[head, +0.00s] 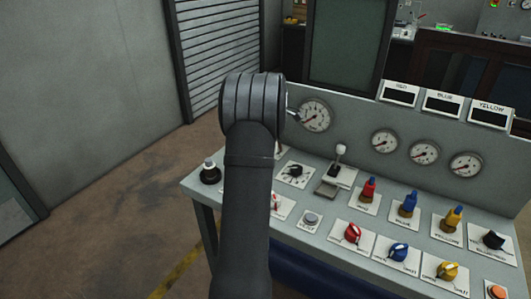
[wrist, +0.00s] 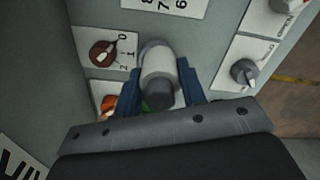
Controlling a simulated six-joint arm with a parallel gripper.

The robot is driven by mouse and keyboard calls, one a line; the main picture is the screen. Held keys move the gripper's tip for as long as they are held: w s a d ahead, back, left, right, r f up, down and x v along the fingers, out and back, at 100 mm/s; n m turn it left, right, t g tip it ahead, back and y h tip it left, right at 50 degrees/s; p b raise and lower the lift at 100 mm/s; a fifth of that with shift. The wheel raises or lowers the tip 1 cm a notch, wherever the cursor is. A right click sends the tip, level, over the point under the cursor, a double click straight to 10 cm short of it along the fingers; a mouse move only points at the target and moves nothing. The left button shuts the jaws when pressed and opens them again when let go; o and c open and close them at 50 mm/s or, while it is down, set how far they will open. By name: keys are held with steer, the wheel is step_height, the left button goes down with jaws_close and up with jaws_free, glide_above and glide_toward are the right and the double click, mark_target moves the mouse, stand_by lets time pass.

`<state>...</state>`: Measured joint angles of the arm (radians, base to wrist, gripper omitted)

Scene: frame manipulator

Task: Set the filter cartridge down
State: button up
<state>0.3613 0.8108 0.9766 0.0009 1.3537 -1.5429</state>
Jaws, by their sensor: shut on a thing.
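The filter cartridge (wrist: 160,68), a pale cylinder with a dark end, sits between the blue fingers of my gripper (wrist: 160,88) in the wrist view. My gripper is shut on it. The grey panel top lies beyond the cartridge; I cannot tell whether the cartridge touches it or hangs just above it. In the head view, my arm hides the gripper and the cartridge.
A brown rotary knob (wrist: 103,53) and an orange knob (wrist: 109,102) lie left of the cartridge, and a grey knob (wrist: 243,71) lies right. The console (head: 330,207) carries several coloured switches; gauges such as this one (head: 315,115) line its back panel.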

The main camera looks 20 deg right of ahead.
steer(key=shift+w+a+f, duration=0.85)
steer(key=shift+w, duration=0.15)
steer(key=shift+f, duration=1.95)
steer(key=shift+f, duration=0.1)
steer(key=o, duration=1)
step_height(320, 180, up, 12)
